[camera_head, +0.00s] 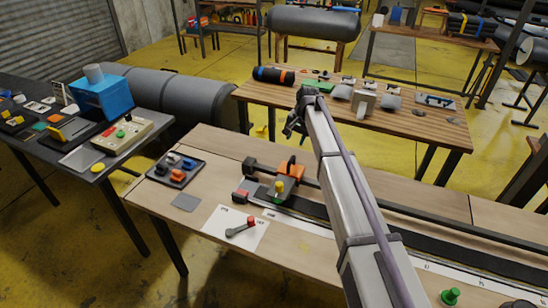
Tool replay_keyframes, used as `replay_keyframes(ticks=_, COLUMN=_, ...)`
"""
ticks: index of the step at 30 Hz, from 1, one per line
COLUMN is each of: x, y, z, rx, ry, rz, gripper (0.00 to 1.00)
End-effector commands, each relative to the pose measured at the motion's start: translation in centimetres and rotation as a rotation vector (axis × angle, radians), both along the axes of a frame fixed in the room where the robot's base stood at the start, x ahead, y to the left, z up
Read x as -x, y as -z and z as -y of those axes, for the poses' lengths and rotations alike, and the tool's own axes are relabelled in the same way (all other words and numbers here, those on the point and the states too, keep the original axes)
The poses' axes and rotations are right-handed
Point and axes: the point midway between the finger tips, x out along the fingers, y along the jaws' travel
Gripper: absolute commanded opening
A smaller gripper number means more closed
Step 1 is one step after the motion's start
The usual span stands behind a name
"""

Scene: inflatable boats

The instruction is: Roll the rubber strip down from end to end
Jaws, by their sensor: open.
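A long black rubber strip (316,211) lies flat along the near workbench and runs to the lower right. My arm crosses in front of its middle and hides part of it. A dark bar runs along its far side. An orange device (291,173) with a yellow knob sits at the strip's left end; I cannot tell if it is the roller. A small block with a red top (240,196) lies by that end. My gripper (291,130) is open, small and dark, raised beyond the strip's left part and apart from it. I see nothing held in it.
A white card (222,218) with a red-knobbed grey lever lies in front of the strip. A dark tray (160,178) of small parts is at left. A green knob (450,296) stands at lower right. A second table (420,125) with parts stands behind.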

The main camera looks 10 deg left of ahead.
Motion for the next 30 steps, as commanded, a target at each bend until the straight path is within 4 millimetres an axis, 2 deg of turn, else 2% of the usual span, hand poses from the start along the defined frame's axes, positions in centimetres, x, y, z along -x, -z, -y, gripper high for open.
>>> replay_keyframes(ticks=5, x=0.1, y=1.3, z=-0.1, rx=0.001, ry=-0.002, rz=0.0, gripper=0.44)
replay_keyframes(ticks=8, x=0.0, y=3.2, z=-0.3, rx=0.001, ry=-0.003, rz=0.0, gripper=0.44)
replay_keyframes(ticks=15, x=-0.3, y=9.0, z=-1.3, rx=0.002, ry=-0.003, rz=0.001, gripper=0.44)
replay_keyframes(ticks=18, x=-0.3, y=10.5, z=-1.7, rx=0.002, ry=-0.004, rz=0.001, gripper=0.44)
replay_keyframes(ticks=28, x=-0.4, y=10.6, z=-1.9, rx=0.002, ry=-0.004, rz=0.001, gripper=0.44)
replay_keyframes(ticks=30, x=-0.4, y=10.6, z=-1.9, rx=0.002, ry=-0.004, rz=0.001, gripper=0.38)
